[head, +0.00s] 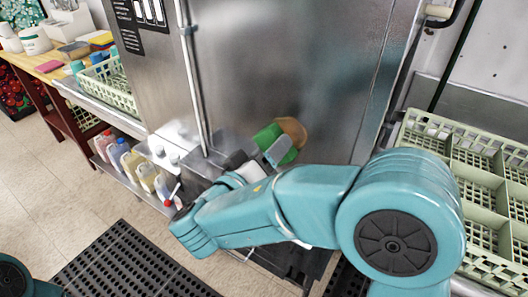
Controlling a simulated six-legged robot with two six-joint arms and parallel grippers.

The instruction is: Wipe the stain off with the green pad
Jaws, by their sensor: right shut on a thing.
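The brown stain (294,130) shows as a rounded patch on the upright steel panel (300,75). The green pad (268,135) is against or just in front of the panel at the stain's lower left and hides part of it. I cannot tell for sure whether it touches the panel. My right gripper (276,151) is shut on the green pad; a grey finger crosses the pad's front, and my teal arm hides the rest of the gripper. My left gripper is not in view.
A pale green rack (455,135) stands on the right, close to my right arm. Another rack (117,92) sits on the left counter. Several jugs (131,161) stand on a low shelf. A red-tipped lever (168,203) is near my arm. A black mat (125,262) covers the floor.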

